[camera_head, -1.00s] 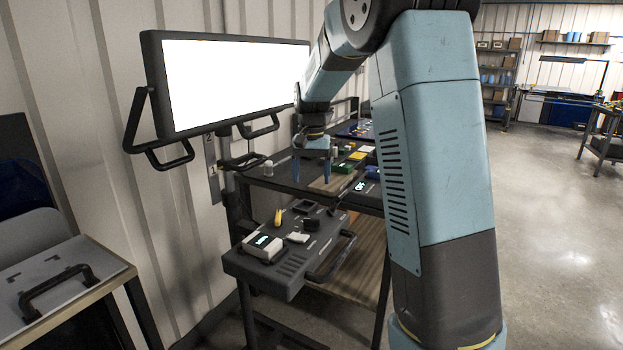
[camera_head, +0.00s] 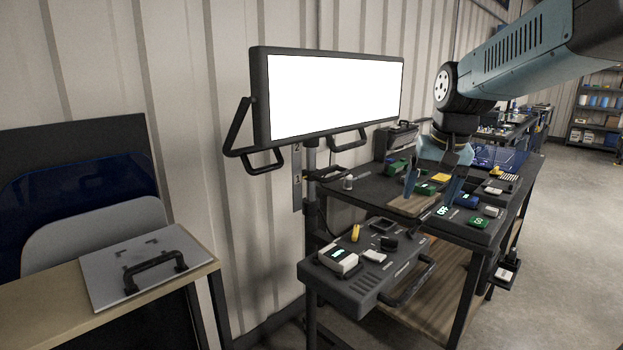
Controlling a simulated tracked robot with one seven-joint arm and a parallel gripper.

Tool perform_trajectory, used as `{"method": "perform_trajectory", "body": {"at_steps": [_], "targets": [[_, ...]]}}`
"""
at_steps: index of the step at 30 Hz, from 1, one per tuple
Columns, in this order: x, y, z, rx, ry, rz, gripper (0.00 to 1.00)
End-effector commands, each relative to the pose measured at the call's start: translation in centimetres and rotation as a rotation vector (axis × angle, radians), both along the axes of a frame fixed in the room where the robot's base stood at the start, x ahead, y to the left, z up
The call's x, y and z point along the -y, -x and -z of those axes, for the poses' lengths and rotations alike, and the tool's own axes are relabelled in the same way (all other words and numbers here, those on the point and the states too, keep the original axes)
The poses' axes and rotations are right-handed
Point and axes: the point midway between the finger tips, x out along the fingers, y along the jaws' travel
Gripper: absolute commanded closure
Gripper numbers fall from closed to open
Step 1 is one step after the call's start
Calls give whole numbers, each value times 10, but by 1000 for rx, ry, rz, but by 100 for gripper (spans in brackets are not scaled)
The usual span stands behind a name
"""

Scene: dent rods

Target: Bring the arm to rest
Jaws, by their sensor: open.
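My gripper (camera_head: 428,192) is at the end of my blue-grey arm, which reaches in from the upper right. It points down over the dark work cart (camera_head: 358,198), with its two blue fingers spread apart. I see nothing held between the fingers. A wooden board (camera_head: 412,206) lies on the cart just below the fingertips; I cannot tell whether they touch it. The forearm slopes down from the top right corner to the wrist.
A grey tool tray (camera_head: 365,288) with small devices juts out in front. A table with a handled grey plate (camera_head: 103,282) is at left. Open floor (camera_head: 560,260) lies at right.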

Motion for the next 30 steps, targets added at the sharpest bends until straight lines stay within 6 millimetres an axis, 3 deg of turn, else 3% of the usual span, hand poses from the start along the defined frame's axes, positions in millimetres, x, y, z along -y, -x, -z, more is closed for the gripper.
{"method": "perform_trajectory", "body": {"at_steps": [9, 16, 22, 30], "targets": [[-1, 84, -4, 124, 43, -83, 21], [-3, 134, 6, 204, 93, -134, 21], [-4, 156, 14, 241, 123, -159, 21], [-4, 160, 17, 247, 130, -164, 21]]}}
